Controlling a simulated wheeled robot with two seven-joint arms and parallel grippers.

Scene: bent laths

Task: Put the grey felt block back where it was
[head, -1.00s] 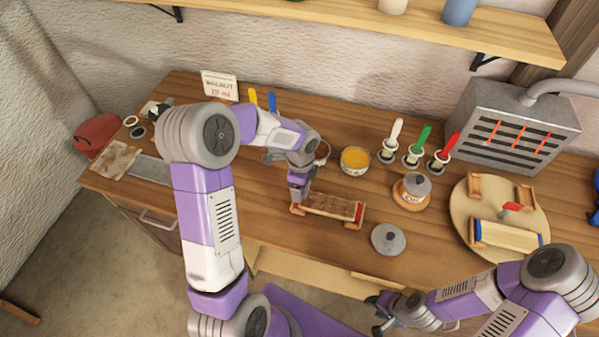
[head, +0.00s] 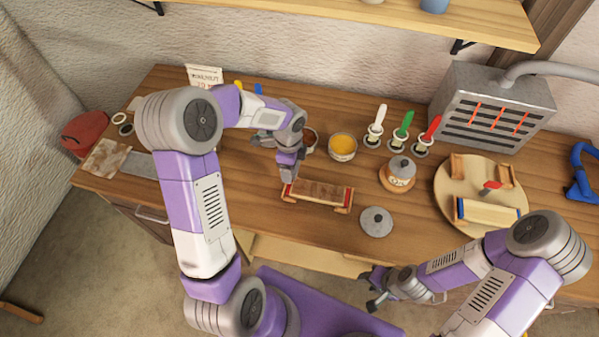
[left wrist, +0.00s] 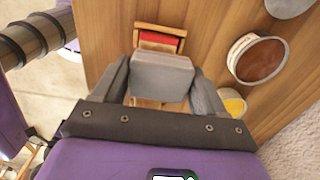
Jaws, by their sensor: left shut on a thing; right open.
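The grey felt block (left wrist: 162,75) is between the two fingers of my left gripper (left wrist: 161,80) in the left wrist view; the gripper is shut on it. In the head view my left gripper (head: 288,172) is at the left end of a wooden stand (head: 319,192) with red parts, which carries a brown lath. The block cannot be told apart from the fingers there. In the left wrist view the red part (left wrist: 160,41) of the stand shows just beyond the block. My right gripper (head: 374,290) is open and empty in front of the bench.
A yellow-filled bowl (head: 342,147), a lidded pot (head: 397,175) and a grey lid (head: 376,221) stand right of the stand. Several coloured-handled tools (head: 404,132) stand behind. A round board (head: 480,190) with another stand and a grey heater (head: 492,107) are at the right.

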